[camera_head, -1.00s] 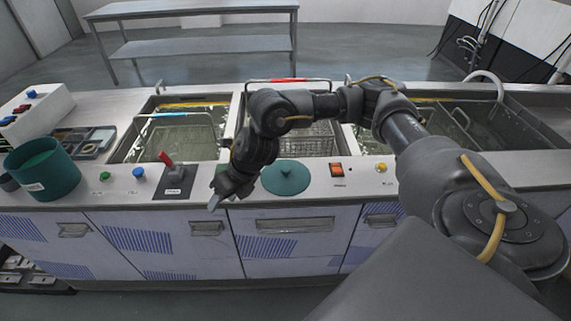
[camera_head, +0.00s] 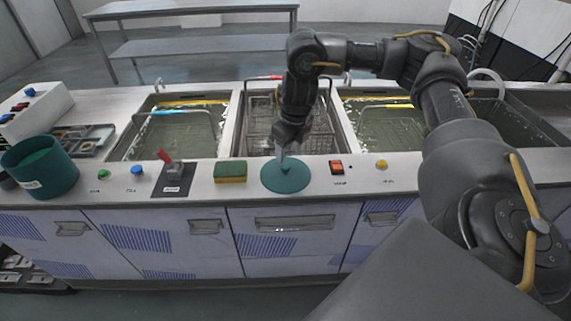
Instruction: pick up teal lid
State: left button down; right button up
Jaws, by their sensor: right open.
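The teal lid (camera_head: 285,179) is a round flat disc with a small knob, lying on the front ledge of the counter. My right gripper (camera_head: 281,156) is pointing down at the lid's far half, with its fingers close to the knob. The knob is partly hidden by the fingers, and I cannot tell whether they touch it. The right gripper is open. My left gripper is not in view.
A yellow and green sponge (camera_head: 230,171) lies just left of the lid. A red switch (camera_head: 336,167) is to its right. A red-handled lever (camera_head: 170,165) and a teal pot (camera_head: 40,168) stand farther left. Water tanks (camera_head: 390,130) with wire baskets lie behind.

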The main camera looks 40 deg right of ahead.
aim_at(286, 166)
jog(key=shift+w+f, duration=0.25)
jog(key=shift+f, duration=1.25)
jog(key=shift+w+f, duration=0.2)
jog(key=shift+f, duration=1.3)
jog(key=c, duration=1.1)
jog(key=shift+o, duration=0.2)
jog(key=shift+r, duration=0.1)
